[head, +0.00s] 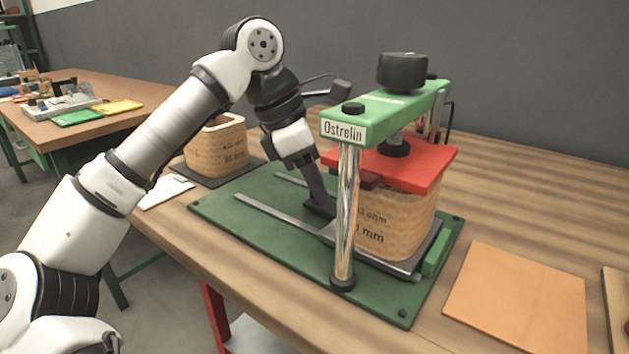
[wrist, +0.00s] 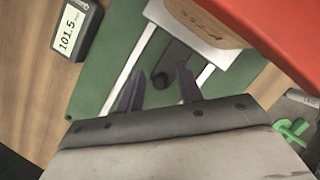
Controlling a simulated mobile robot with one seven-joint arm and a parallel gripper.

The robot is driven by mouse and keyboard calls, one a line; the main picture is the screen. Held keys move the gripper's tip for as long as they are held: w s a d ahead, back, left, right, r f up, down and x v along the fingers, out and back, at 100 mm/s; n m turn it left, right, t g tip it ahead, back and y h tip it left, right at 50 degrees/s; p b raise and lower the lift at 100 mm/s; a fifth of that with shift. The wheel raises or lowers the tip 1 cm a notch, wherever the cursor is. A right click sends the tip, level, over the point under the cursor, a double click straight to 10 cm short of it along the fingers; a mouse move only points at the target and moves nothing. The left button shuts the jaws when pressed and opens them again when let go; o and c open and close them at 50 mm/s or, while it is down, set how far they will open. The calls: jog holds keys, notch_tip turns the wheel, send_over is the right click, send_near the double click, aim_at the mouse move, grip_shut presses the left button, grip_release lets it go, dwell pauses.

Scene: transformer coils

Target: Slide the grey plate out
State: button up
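The grey plate (head: 395,265) lies on the green base of the press, under a tan coil (head: 395,222). My gripper (head: 318,203) reaches down in front of the coil, left of the chrome post. In the wrist view my gripper (wrist: 159,83) is open, with one finger on each side of the knob and gaps showing on both sides. The red pressing plate (head: 400,165) sits at the coil's top; whether it touches is unclear.
A green arm (head: 385,112) with a black hand knob (head: 402,72) spans above the coil, borne by a chrome post (head: 346,215). Two rails (head: 275,215) run left on the green base (head: 225,208). Another coil (head: 217,145) stands behind.

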grip_shut()
dwell(0.5)
